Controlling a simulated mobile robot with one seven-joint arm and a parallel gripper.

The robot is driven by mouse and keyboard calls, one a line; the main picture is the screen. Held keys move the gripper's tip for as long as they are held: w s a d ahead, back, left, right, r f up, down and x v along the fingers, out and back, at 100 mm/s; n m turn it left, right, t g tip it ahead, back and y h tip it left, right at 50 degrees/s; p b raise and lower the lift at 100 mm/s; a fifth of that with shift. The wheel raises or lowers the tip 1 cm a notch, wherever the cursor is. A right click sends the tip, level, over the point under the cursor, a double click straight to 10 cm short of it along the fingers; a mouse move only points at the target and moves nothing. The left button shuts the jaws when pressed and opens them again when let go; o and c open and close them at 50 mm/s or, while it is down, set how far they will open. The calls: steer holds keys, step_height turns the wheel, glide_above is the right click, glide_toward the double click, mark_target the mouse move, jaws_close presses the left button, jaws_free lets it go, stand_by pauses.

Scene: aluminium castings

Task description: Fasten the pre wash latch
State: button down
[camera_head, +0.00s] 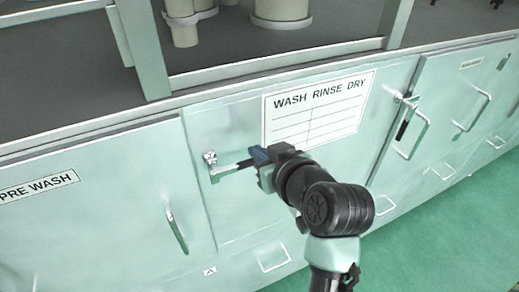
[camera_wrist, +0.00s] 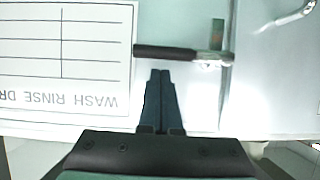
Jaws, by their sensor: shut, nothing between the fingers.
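The latch (camera_head: 226,170) is a metal lever with a pivot at the left edge of the WASH RINSE DRY panel, beside the door labelled PRE WASH (camera_head: 38,187). Its lever lies about level, pointing right, away from that door. In the wrist view its black grip (camera_wrist: 165,52) and metal pivot end (camera_wrist: 210,57) show clearly. My gripper (camera_head: 252,160) is shut and empty, with its fingertips right at the grip. In the wrist view the fingertips (camera_wrist: 160,73) sit just beside the grip's long side; I cannot tell whether they touch.
The pre wash door has a bar handle (camera_head: 176,228). The white WASH RINSE DRY sign (camera_head: 318,108) is above my gripper. Another latch (camera_head: 404,122) with a black grip hangs down at the right, near more bar handles (camera_head: 472,112). Green floor (camera_head: 430,235) is open in front.

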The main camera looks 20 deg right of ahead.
steer(key=shift+f, duration=0.3)
steer(key=shift+d+f+m+y, duration=0.2)
steer(key=shift+f+m+y, duration=0.2)
steer(key=shift+f, duration=0.05)
stand_by(0.5)
steer(key=a+f+m+t+y+b, duration=0.1)
steer(key=a+f+m+y+b, duration=0.1)
steer(key=f+m+y+b, duration=0.1)
steer(key=a+f+m+t+y+b, duration=0.2)
steer(key=a+f+m+y+b, duration=0.1)
steer(key=f+m, duration=0.4)
steer(key=shift+a+f+m+y+b, duration=0.25)
steer(key=shift+m+y+b, duration=0.15)
steer(key=shift+m+b, duration=0.65)
steer(key=shift+s, duration=0.1)
stand_by(0.5)
